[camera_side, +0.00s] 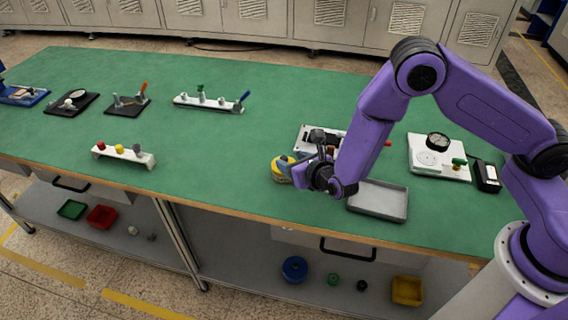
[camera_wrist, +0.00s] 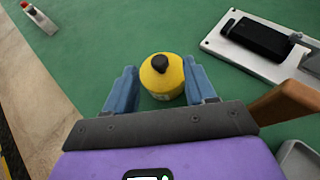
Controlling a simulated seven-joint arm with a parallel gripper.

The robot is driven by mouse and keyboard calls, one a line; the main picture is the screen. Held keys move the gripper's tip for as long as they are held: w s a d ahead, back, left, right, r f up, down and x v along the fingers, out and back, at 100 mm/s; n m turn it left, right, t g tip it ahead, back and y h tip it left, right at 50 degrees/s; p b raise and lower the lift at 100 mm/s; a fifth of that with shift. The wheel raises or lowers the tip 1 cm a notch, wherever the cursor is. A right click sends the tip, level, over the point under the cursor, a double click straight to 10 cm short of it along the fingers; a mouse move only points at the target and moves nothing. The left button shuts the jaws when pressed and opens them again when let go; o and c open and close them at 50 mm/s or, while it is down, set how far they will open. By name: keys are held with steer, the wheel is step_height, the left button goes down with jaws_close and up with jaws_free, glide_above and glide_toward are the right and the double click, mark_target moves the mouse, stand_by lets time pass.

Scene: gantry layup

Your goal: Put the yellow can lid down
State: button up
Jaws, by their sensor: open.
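The yellow can lid (camera_wrist: 162,75) with its dark knob shows in the wrist view, between the two blue fingers of my gripper (camera_wrist: 161,88). In the side view the yellow can (camera_side: 281,169) stands on the green table near the front edge. My gripper (camera_side: 292,168) is open around it, with a finger on either side. The lid appears to sit on the can, but I cannot tell whether it is fully seated. My gripper hides part of the can in the side view.
A grey tray (camera_side: 380,200) lies right of my gripper on the green table (camera_side: 220,165). A plate with dark parts (camera_side: 309,133) stands behind. A white rack with coloured knobs (camera_side: 124,154) is at the front left. The table between rack and can is clear.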

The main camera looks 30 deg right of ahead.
steer(key=shift+x, duration=1.4)
jaws_close()
steer(key=shift+r, duration=0.1)
